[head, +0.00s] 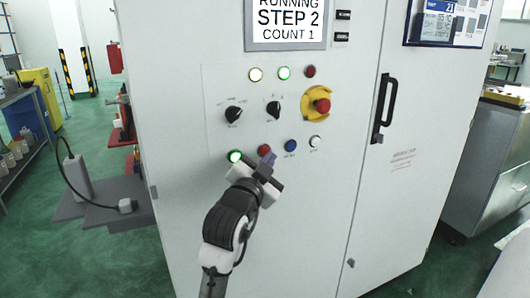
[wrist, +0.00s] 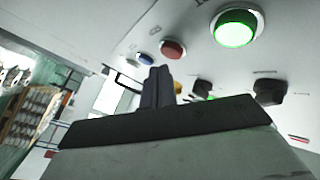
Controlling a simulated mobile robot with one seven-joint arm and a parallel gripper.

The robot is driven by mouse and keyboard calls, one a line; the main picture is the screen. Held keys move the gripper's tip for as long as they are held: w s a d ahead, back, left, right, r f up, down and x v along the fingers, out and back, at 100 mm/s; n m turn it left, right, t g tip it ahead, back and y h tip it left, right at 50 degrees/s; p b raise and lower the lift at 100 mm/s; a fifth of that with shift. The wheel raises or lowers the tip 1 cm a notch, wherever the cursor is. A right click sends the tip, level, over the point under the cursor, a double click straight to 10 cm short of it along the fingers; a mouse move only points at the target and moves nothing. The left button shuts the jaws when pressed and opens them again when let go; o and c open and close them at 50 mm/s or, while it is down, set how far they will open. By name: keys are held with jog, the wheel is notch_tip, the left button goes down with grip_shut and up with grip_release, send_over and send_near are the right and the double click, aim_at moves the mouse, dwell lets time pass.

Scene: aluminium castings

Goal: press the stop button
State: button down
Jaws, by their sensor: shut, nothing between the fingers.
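The red button (head: 264,149), in the lower row on the white cabinet's panel, sits between the lit green button (head: 234,156) and the blue button (head: 290,145). In the wrist view the red button (wrist: 173,49) shows whole, just beyond the fingertips, with the lit green button (wrist: 235,27) to its right. My gripper (head: 268,158) is shut and empty, its fingertips just below the red button in the head view. The closed fingers also show in the wrist view (wrist: 158,85). I cannot tell the exact gap to the panel.
A red mushroom button (head: 322,105) on a yellow ring sits above right. Two black selector knobs (head: 233,114) and small lamps (head: 283,73) sit above the row. The screen (head: 286,22) reads RUNNING, STEP 2, COUNT 1. A black door handle (head: 384,107) is at the right.

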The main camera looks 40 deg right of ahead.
jog(key=shift+w+d, duration=0.1)
jog(key=shift+w, duration=0.3)
jog(key=shift+w+d, duration=0.1)
jog(key=shift+w, duration=0.35)
dwell(0.9)
jog(key=shift+s, duration=0.1)
jog(key=shift+s+a, duration=0.2)
jog(key=shift+s, duration=0.55)
jog(key=shift+s+a, duration=0.2)
jog(key=shift+s, duration=0.6)
jog(key=shift+s+a, duration=0.2)
jog(key=shift+s, duration=0.65)
jog(key=shift+s+a, duration=0.2)
jog(key=shift+s, duration=0.6)
